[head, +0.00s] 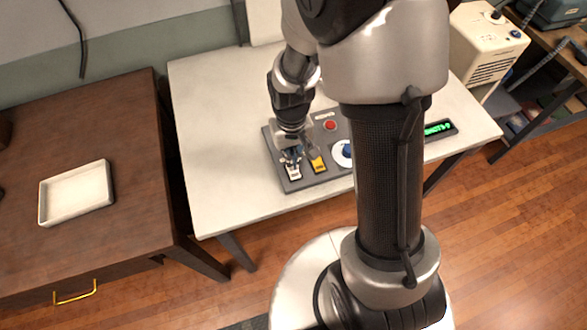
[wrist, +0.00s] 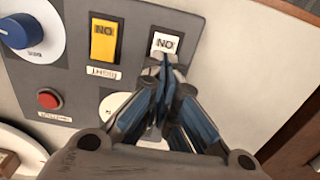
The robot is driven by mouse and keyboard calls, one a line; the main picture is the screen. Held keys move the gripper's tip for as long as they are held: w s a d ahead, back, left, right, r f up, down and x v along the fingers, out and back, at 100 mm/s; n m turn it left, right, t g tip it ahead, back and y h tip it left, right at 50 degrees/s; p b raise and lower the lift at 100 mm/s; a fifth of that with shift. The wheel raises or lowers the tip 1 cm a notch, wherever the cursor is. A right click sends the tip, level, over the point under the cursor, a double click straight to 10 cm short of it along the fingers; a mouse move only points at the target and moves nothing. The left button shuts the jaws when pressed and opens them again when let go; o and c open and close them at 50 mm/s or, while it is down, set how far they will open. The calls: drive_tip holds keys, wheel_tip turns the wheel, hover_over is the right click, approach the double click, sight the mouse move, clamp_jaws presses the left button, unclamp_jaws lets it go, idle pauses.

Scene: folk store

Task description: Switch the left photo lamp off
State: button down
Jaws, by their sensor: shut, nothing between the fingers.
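A grey control panel (head: 306,180) lies on the white table. A white rocker switch (head: 294,173) sits at its left end in the head view; it also shows in the wrist view (wrist: 165,41), marked "ON". A yellow rocker switch (head: 318,164) is beside it, also marked "ON" in the wrist view (wrist: 103,40), with a label reading "RIGHT". My gripper (head: 290,156) is shut and empty, its fingertips at the white switch's edge. In the wrist view the fingers hide any label there. I cannot tell whether they touch the switch. No lamp is clearly visible.
The panel also holds a red button (head: 330,126) and a blue knob (head: 347,150) on a white dial. A green-lit display (head: 440,128) lies to the right. A brown desk (head: 120,215) with a white tray (head: 75,193) stands left. A beige machine (head: 487,42) stands at right.

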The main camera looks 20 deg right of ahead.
drive_tip(key=shift+f+b, duration=0.65)
drive_tip(key=shift+f, duration=0.25)
idle(0.4)
drive_tip(key=shift+r+p, duration=2.85)
drive_tip(key=shift+r, duration=0.7)
drive_tip(key=s+r+t, duration=0.1)
drive_tip(key=s+r, duration=0.2)
drive_tip(key=r, duration=0.5)
drive_tip(key=s+r+t, duration=0.1)
drive_tip(key=s+r, duration=0.1)
drive_tip(key=r, duration=0.6)
drive_tip(key=s+r+t, duration=0.2)
drive_tip(key=s+r, duration=0.5)
drive_tip(key=s, duration=0.3)
drive_tip(key=shift+r+t, duration=0.2)
drive_tip(key=shift+t, duration=0.1)
